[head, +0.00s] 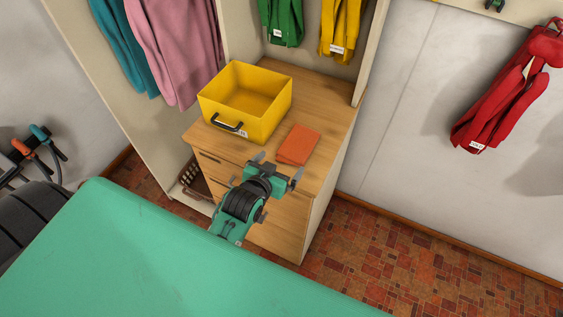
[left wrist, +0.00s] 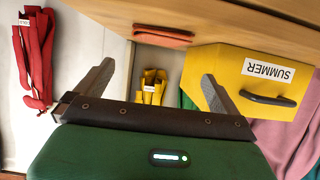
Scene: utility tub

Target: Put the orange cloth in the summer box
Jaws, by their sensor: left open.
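The orange cloth (head: 298,145) lies folded flat on the wooden cabinet top, right of the yellow box. It also shows in the left wrist view (left wrist: 163,37), near the top edge. The yellow summer box (head: 245,100) stands open and looks empty inside; in the left wrist view its front (left wrist: 212,70) bears a SUMMER label and a dark handle. My left gripper (head: 277,167) is open and empty, just in front of the cabinet's front edge, short of the cloth and apart from it. My right gripper is not in view.
The wooden cabinet (head: 335,100) has bare top right of the box. Green (head: 282,22) and yellow clothes (head: 340,28) hang behind it, pink (head: 178,50) and teal ones at left. Red clothing (head: 500,100) hangs on the right wall. A basket (head: 193,180) sits low at left.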

